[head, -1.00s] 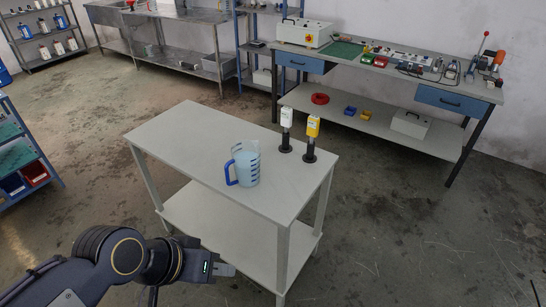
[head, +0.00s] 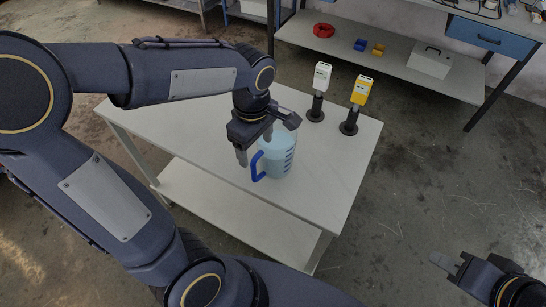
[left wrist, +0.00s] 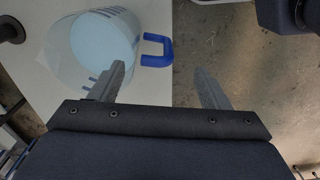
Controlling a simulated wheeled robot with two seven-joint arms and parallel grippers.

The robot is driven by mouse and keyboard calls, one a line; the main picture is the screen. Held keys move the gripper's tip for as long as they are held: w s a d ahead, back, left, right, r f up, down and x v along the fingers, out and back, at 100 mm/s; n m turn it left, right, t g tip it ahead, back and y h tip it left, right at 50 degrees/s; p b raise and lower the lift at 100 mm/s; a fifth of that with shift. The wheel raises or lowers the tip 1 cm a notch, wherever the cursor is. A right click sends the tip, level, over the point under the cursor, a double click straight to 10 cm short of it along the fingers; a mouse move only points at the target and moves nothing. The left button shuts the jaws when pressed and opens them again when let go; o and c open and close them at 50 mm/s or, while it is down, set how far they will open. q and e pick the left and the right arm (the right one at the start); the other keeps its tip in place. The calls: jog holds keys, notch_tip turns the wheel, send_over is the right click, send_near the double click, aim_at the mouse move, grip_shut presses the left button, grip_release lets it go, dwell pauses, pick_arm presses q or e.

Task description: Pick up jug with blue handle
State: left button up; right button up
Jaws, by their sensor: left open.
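The translucent jug (head: 278,157) with light blue contents stands upright on the grey table, and its blue handle (head: 257,166) points left in the head view. My left gripper (head: 255,144) is open and empty, pointing down beside the handle and partly covering the jug. In the left wrist view, the handle (left wrist: 157,50) lies in line with the gap between the fingers (left wrist: 162,78), beyond their tips, and the jug body (left wrist: 95,42) is at the upper left. My right gripper (head: 452,262) is at the lower right, away from the table; its opening is unclear.
The table (head: 335,190) has free room in front of the jug. A white-topped device (head: 319,80) and a yellow-topped device (head: 360,92) stand on black bases behind and right of the jug. A workbench shelf (head: 395,62) is at the back.

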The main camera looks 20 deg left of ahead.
pick_arm(q)
jog(key=shift+w+a, duration=0.15)
jog(key=shift+f, duration=0.4)
send_over(259, 176)
notch_tip(259, 176, down, 7)
jog(key=shift+r, duration=0.1)
jog(key=shift+c, duration=0.4)
grip_shut()
